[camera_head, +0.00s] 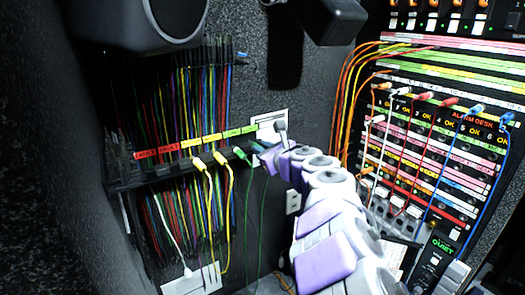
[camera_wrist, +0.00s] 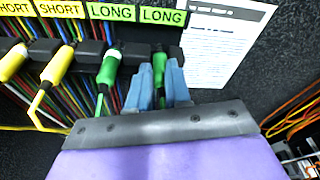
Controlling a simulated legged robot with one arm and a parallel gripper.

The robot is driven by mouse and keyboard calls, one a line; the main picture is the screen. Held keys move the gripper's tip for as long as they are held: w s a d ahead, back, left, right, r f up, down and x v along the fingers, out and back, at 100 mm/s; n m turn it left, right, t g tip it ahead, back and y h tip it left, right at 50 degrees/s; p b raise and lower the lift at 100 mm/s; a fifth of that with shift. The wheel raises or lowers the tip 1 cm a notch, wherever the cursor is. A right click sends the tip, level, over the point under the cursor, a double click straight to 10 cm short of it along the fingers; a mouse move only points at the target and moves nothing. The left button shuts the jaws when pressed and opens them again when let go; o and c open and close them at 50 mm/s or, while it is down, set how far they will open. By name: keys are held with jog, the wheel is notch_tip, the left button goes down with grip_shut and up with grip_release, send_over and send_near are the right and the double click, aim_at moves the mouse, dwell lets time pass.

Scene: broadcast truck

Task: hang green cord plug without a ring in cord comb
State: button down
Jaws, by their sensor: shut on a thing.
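The cord comb (camera_head: 133,177) is a dark rail on the left wall, seen close up in the wrist view (camera_wrist: 135,52), with yellow SHORT and green LONG labels above it. My gripper (camera_wrist: 161,85), also in the head view (camera_head: 262,158), has its blue fingers shut on a green plug (camera_wrist: 159,67) at the comb's right end, below the rightmost LONG label. The plug stands about upright; whether it rests in the slot is unclear. A second green plug (camera_wrist: 109,68) hangs one slot left, also in the head view (camera_head: 239,153).
Yellow plugs (camera_wrist: 54,70) hang further left under SHORT labels. A dense bundle of coloured cords (camera_head: 185,100) hangs behind and above the comb. A white notice (camera_wrist: 225,38) is right of it. The patch panel with plugged cords (camera_head: 430,130) stands at right.

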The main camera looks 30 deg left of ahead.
grip_release()
dwell(0.9)
jog(key=shift+s+d+b, duration=0.1)
jog(key=shift+d+b, duration=0.1)
jog(key=shift+b, duration=0.1)
dwell(0.5)
jog(key=shift+b+v, duration=0.65)
jog(key=shift+v, duration=0.25)
jog(key=shift+s+d+f+b, duration=0.15)
jog(key=shift+d+b, duration=0.2)
jog(key=shift+d, duration=0.1)
jog(key=b+v, duration=0.2)
jog(key=v, duration=0.1)
jog(key=f+b+v, duration=0.1)
jog(key=shift+s+d+r, duration=0.1)
jog(key=shift+d+r, duration=0.05)
jog(key=shift+d, duration=0.3)
